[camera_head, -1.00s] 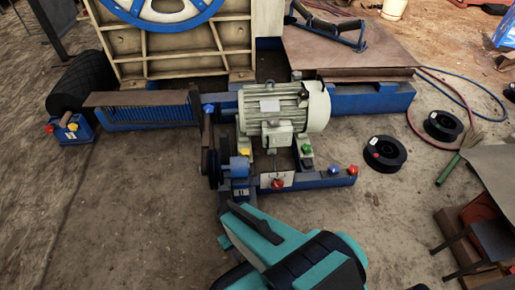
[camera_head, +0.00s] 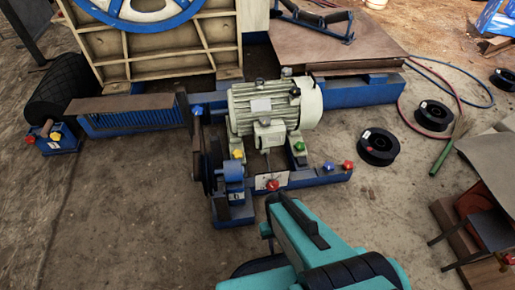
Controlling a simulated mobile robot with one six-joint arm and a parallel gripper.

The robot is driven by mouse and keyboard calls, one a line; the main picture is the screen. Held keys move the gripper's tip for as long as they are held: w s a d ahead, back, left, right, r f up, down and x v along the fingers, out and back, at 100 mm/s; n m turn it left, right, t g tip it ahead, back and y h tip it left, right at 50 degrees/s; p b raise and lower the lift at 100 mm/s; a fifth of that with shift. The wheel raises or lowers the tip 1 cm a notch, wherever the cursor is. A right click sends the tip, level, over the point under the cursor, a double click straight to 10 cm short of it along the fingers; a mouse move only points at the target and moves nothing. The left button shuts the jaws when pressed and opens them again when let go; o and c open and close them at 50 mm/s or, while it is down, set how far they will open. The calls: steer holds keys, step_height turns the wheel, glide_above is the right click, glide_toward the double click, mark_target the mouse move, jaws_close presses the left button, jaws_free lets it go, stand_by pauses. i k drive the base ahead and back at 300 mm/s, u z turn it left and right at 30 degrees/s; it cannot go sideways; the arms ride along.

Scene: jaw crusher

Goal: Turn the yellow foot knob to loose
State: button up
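The yellow foot knob (camera_head: 238,154) is a small bright knob at the left front foot of the cream electric motor (camera_head: 275,105). It looks uncovered, but its setting is too small to read. My teal and black arm reaches up from the bottom edge, in front of the motor base and to the right of the knob in the picture. A clear gap lies between the arm and the knob. No fingers of my gripper can be made out.
A green knob (camera_head: 299,146) is at the motor's right foot. A red knob (camera_head: 272,185) is on the base front, and blue (camera_head: 329,166) and red (camera_head: 347,165) knobs are at its right. A pulley (camera_head: 207,160) stands left of the yellow knob. Floor in the left foreground is clear.

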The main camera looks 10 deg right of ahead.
mark_target(237, 153)
steer(key=z, duration=0.65)
steer(key=k, duration=1.2)
steer(key=u, duration=0.65)
steer(key=i, duration=1.05)
steer(key=z, duration=0.1)
